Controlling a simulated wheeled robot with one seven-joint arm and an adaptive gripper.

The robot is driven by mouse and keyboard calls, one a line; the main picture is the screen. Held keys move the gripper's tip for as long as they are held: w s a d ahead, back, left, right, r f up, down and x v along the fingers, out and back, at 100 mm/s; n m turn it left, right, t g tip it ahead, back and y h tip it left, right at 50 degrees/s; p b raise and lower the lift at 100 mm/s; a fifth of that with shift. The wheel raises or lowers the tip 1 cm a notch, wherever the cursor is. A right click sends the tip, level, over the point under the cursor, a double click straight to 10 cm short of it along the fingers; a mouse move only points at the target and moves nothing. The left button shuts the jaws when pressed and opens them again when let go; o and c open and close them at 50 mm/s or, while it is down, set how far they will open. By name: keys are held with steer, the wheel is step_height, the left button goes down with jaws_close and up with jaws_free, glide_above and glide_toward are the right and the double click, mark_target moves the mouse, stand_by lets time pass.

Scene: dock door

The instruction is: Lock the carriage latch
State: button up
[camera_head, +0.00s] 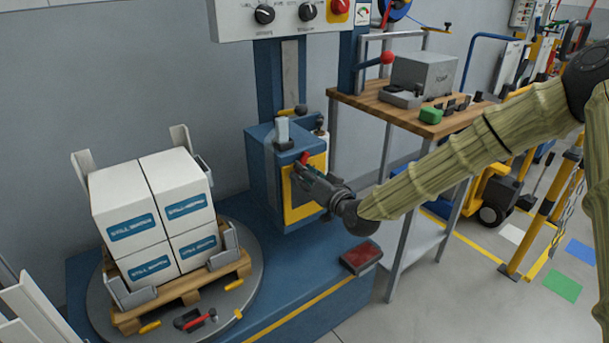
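The blue carriage (262,178) is mounted on the upright mast, with a yellow front panel (303,208). A small red part (304,158), which may be the latch handle, shows at the panel's upper area. My gripper (298,173) is right in front of this panel, its fingers by the red part. The gripper covers much of the panel's middle. I cannot tell whether the fingers touch the red part or are closed on it. The latch's position cannot be made out.
White boxes (135,210) stand on a wooden pallet (190,285) on the round turntable (250,265) at left. A wooden-topped bench (375,103) stands behind my arm. A control panel (285,25) is above the carriage. A red pedal (361,257) is on the blue base.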

jaws_close()
steer(key=shift+w+d+f+n, duration=0.1)
steer(key=shift+w+d+n, duration=0.15)
steer(key=shift+n, duration=0.75)
steer(key=shift+w+d+f+n, duration=0.1)
steer(key=shift+w+d+n, duration=0.2)
steer(key=shift+n, duration=0.7)
steer(key=shift+w+d+f+n, duration=0.1)
steer(key=shift+d+n, duration=0.25)
steer(key=shift+n, duration=0.65)
steer(key=o, duration=0.5)
jaws_free()
steer(key=shift+o, duration=0.2)
steer(key=shift+s+d, duration=0.1)
